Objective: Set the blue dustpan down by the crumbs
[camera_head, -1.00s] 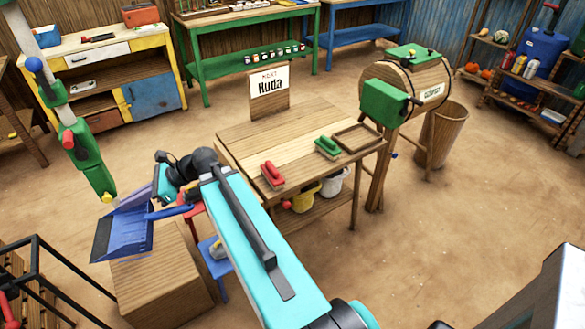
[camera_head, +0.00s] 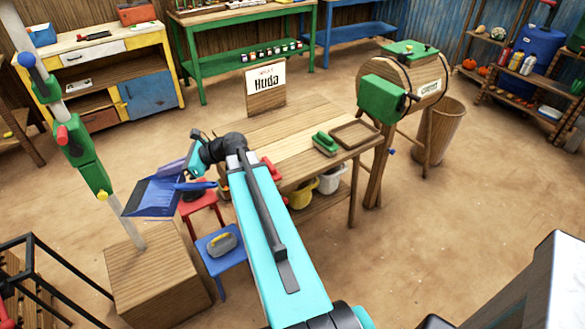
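The blue dustpan (camera_head: 152,197) is in the air at the left, in front of the white pole and above the wooden block. My gripper (camera_head: 190,174), at the end of my teal arm, is at the handle end of the dustpan and appears shut on it. The fingers are small and partly hidden by the wrist. I cannot make out any crumbs in this view.
A wooden table (camera_head: 245,137) carries a green brush (camera_head: 325,144), a shallow wooden tray (camera_head: 357,134) and a red brush mostly behind my arm. A wooden block (camera_head: 155,275), red stool (camera_head: 200,203) and blue stool (camera_head: 222,246) stand near the dustpan.

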